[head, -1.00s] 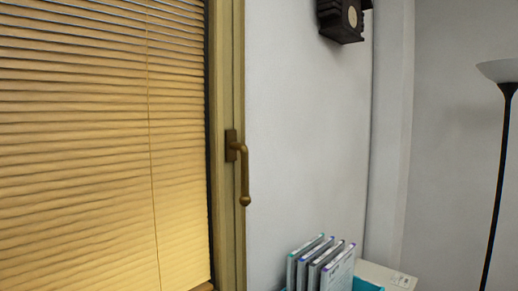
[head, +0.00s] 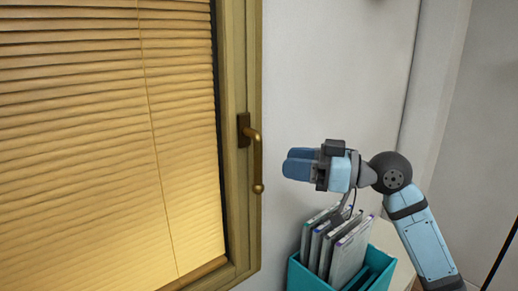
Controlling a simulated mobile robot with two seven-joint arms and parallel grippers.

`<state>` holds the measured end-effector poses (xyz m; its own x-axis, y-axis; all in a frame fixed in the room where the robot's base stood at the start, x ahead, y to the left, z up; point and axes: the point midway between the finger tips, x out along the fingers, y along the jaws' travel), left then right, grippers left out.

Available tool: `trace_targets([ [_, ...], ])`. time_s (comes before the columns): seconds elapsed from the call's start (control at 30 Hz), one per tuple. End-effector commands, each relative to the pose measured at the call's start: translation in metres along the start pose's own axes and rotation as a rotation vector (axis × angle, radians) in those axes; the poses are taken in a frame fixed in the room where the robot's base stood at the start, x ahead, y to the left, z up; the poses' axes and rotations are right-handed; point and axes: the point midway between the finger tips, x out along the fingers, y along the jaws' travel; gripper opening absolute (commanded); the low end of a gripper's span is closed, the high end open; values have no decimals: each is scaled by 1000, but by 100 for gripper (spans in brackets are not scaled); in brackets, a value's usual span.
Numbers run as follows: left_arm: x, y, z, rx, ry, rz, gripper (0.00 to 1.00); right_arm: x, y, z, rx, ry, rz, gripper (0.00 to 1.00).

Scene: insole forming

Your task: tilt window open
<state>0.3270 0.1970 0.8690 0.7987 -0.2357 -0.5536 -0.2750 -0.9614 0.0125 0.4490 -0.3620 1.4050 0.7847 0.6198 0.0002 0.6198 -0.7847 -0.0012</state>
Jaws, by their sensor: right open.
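The window (head: 239,85) has a wooden frame and fills the left of the head view, with a yellowish slatted blind (head: 90,150) over its pane. Its brass-coloured handle (head: 257,165) is on the right side of the frame and hangs straight down from its dark base plate. My right gripper (head: 287,164) is open and empty, just right of the handle's lower end in the picture, its blue fingers pointing left. A small gap shows between fingers and handle. My left gripper is not in view.
A teal file box (head: 305,277) with several upright folders (head: 345,252) stands below my right gripper on a pale surface (head: 402,262). A dark lamp pole (head: 502,255) shows at the far right. The grey wall (head: 325,80) above the gripper is clear.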

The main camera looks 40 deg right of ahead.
Motion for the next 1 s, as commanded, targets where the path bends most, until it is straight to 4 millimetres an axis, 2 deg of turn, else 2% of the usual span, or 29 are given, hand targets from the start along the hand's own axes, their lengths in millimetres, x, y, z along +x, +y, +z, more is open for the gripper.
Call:
trace_targets([
  [0.03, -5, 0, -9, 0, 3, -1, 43, 12, 0, -6, 3, 4, -2, 43],
  [0.1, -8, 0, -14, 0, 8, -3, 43, 26, 0, -5, 2, 3, -3, 43],
  [0.33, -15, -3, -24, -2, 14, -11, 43, 62, 1, -2, 3, 2, 0, 43],
  [0.5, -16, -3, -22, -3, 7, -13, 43, 74, 0, 0, 2, 0, 0, 43],
  [0.8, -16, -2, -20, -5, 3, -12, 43, 76, 0, 1, 1, -1, 1, 43],
  [1.0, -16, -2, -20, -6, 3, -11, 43, 76, 0, 1, 1, 0, 1, 0],
])
